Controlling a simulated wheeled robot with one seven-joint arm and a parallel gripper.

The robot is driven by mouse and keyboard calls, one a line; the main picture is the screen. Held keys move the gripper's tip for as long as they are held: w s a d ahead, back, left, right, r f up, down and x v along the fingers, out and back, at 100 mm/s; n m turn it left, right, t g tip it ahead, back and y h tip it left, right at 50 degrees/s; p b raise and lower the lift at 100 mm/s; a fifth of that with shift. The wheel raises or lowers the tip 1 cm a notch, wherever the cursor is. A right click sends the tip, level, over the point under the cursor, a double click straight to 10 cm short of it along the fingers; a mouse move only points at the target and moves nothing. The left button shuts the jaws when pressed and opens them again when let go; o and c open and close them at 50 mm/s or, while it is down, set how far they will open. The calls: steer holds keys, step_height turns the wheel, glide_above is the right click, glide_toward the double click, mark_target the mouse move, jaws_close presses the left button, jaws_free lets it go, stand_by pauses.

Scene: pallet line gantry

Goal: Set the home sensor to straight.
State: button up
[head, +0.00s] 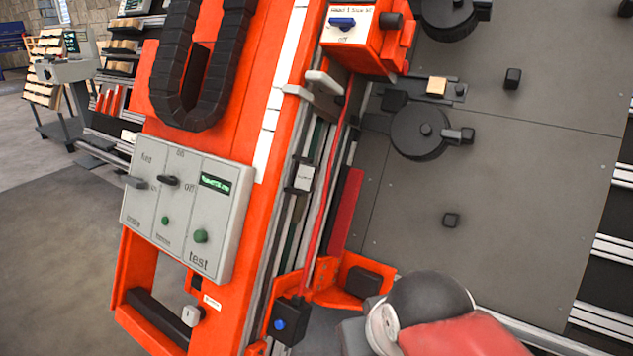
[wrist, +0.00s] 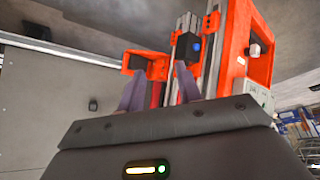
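A small black box with a blue button (head: 289,320), which may be the home sensor, sits at the lower end of the rail in the head view. A red cord or rod runs up from near it. The box also shows in the wrist view (wrist: 188,47), beyond my fingertips. I cannot tell for sure whether it is straight or turned. My gripper (wrist: 159,73) points toward the lower end of the rail, its two fingers apart with nothing seen between them. The right fingertip overlaps the area just below the box in the picture; contact cannot be told. In the head view my arm hides the gripper.
A grey control panel (head: 186,212) with knobs, green buttons and a small screen is on the orange frame at left. An orange bracket (head: 343,281) stands right of the box. A carriage with a blue knob (head: 345,22) is higher up. The dark plate (head: 500,180) lies right.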

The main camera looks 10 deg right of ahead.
steer(key=shift+o, duration=0.4)
steer(key=shift+o, duration=1.3)
steer(key=shift+w+a+f, duration=0.1)
steer(key=o, duration=0.6)
steer(key=w+a+m+y+b, duration=0.2)
steer(key=w, duration=0.1)
steer(key=w+a+m+g+y+b, duration=0.1)
steer(key=w+y, duration=0.1)
steer(key=shift+a+f+m+b, duration=0.15)
steer(key=shift+f+m+b, duration=0.05)
steer(key=shift+m+b, duration=0.2)
steer(key=m+t+y+b, duration=0.7)
steer(key=m+t+y, duration=0.15)
steer(key=m, duration=0.25)
glide_toward(315, 180)
steer(key=x, duration=1.1)
steer(key=shift+w, duration=0.1)
